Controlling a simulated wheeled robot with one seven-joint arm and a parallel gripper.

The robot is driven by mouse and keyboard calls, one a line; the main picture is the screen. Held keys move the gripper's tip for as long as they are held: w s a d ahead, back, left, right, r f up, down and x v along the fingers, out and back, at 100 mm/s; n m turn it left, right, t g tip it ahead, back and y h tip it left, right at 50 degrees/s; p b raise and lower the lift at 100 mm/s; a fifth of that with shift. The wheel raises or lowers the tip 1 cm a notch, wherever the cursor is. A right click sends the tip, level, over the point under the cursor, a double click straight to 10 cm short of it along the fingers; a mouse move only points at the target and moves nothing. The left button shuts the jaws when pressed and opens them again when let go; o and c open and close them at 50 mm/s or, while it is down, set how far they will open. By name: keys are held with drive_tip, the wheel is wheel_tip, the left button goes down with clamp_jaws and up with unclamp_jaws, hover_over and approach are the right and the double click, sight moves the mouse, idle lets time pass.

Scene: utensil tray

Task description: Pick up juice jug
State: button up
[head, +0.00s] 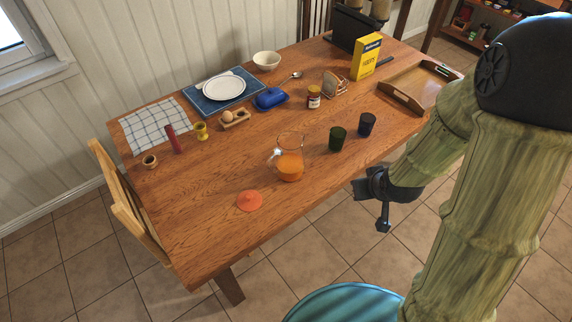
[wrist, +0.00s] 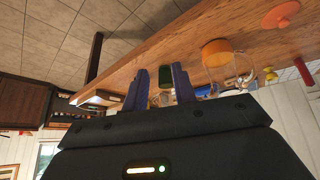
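The juice jug (head: 290,167) is clear glass with orange juice in its lower part. It stands upright near the table's front edge, its handle side to the left. An orange disc like a lid (head: 249,201) lies on the table to its front left. My gripper (head: 370,206) is open and empty, off the front edge of the table, to the right of the jug and apart from it. In the wrist view the picture is upside down; my two fingers (wrist: 159,88) are spread, and the jug (wrist: 215,55) shows to their right.
A green cup (head: 338,138) and a dark blue cup (head: 367,124) stand right of the jug. A wooden tray (head: 402,99) is at the right end. The table (head: 215,240) is clear around the lid.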

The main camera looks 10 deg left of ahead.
drive_tip(key=w+a+f+n+t+y+b, duration=0.25)
drive_tip(key=a+f+y, duration=0.25)
drive_tip(key=a+f, duration=0.35)
drive_tip(key=t+y+b, duration=0.3)
drive_tip(key=t+y, duration=0.1)
drive_tip(key=y, duration=0.2)
approach(270, 164)
drive_tip(key=v, duration=0.6)
drive_tip(key=shift+s+a+f+m, duration=0.1)
drive_tip(key=shift+a+m, duration=0.1)
drive_tip(key=shift+m, duration=0.25)
drive_tip(key=p+x, duration=0.3)
drive_tip(key=x, duration=0.9)
drive_tip(key=shift+w+r, duration=0.2)
